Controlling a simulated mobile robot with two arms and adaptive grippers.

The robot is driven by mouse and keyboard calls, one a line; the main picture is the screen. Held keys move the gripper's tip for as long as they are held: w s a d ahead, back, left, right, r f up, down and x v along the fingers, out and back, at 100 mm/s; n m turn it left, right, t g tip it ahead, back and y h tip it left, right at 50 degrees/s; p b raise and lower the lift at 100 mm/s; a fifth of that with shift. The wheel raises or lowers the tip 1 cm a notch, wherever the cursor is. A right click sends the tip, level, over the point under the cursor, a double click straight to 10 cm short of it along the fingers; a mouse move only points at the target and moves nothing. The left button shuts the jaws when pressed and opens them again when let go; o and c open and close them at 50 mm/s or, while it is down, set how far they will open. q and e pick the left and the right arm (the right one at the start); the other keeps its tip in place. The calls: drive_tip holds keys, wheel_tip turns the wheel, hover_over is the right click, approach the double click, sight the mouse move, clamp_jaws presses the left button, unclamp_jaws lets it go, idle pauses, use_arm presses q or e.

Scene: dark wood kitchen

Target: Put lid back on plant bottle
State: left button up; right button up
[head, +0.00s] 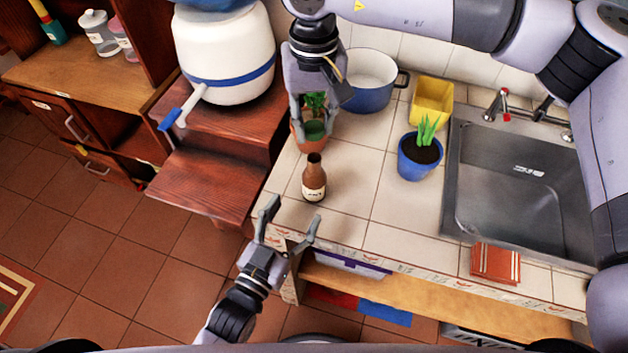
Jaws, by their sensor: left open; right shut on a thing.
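The brown bottle (314,183) with a pale label stands upright on the tiled counter, its neck uncovered. My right gripper (314,132) comes down from above, behind the bottle. A terracotta pot (298,142) with a green plant is partly hidden behind the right gripper's fingers. My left gripper (291,220) is open and empty, pointing up by the counter's front left corner, nearer to me than the bottle.
A blue pot with a plant (418,160), a yellow container (431,102) and a blue-and-white pot (370,82) stand on the counter. The sink (520,190) is at right, with a red item (495,264) before it. Tiles right of the bottle are clear.

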sight(308, 190)
use_arm(q)
drive_tip(key=x, duration=0.9)
drive_tip(key=shift+w+d, duration=0.2)
drive_tip(key=shift+w, duration=0.05)
drive_tip(key=shift+c, duration=0.3)
clamp_jaws()
idle(0.3)
